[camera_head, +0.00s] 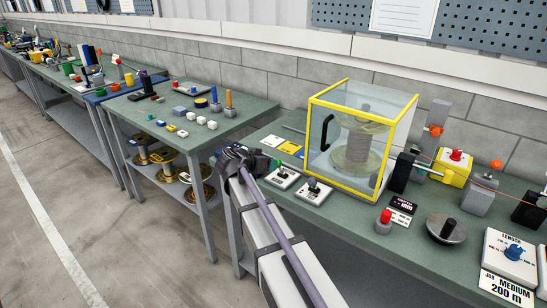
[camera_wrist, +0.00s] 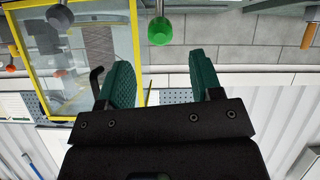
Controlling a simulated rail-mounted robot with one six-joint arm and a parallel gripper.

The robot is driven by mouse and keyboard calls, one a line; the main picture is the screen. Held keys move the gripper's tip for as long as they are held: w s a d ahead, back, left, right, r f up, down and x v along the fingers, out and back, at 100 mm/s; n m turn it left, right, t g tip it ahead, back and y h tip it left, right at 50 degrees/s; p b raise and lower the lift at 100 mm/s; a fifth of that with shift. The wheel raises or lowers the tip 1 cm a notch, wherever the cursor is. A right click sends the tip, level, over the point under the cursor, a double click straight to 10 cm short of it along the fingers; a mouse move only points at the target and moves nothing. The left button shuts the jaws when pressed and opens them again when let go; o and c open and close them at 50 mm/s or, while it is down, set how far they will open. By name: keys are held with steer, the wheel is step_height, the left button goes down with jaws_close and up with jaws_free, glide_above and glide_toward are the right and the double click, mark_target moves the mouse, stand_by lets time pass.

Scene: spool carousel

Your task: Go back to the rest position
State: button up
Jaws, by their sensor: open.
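My gripper (camera_wrist: 162,76) shows in the wrist view with its two green-padded fingers spread apart. Nothing is between them; the wall shows through the gap. In the head view my arm reaches up from the bottom edge, and its dark end (camera_head: 238,160) is over the gap between the two nearer benches, left of the yellow-framed clear enclosure (camera_head: 316,103). The fingers are hard to make out there. The wrist view is turned over, with the enclosure (camera_wrist: 137,45) at upper left and a green knob-like thing (camera_wrist: 160,31) beyond the fingertips.
The right bench carries switch boxes (camera_head: 281,178), a red button (camera_head: 384,221), a grey disc (camera_head: 446,229) and a length box (camera_head: 511,255). The left bench (camera_head: 160,128) holds small blocks, with spools (camera_head: 166,174) on its lower shelf. Floor (camera_head: 60,165) is free at left.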

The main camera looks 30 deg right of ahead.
steer(key=shift+s+a+r, duration=0.2)
steer(key=shift+a+r, duration=0.05)
steer(key=shift+a, duration=0.2)
steer(key=s+a+f+n+g+y, duration=0.1)
steer(key=s+a+f+n+y, duration=0.2)
steer(key=s+a, duration=0.2)
steer(key=s+a+f+n+g+y, duration=0.2)
steer(key=s+a+f+n+y, duration=0.1)
steer(key=s, duration=0.8)
steer(key=s+a+f+n+g+y, duration=0.2)
steer(key=s+a+n+y, duration=0.3)
steer(key=s+a, duration=0.2)
steer(key=shift+s+f, duration=0.4)
steer(key=shift+s, duration=0.65)
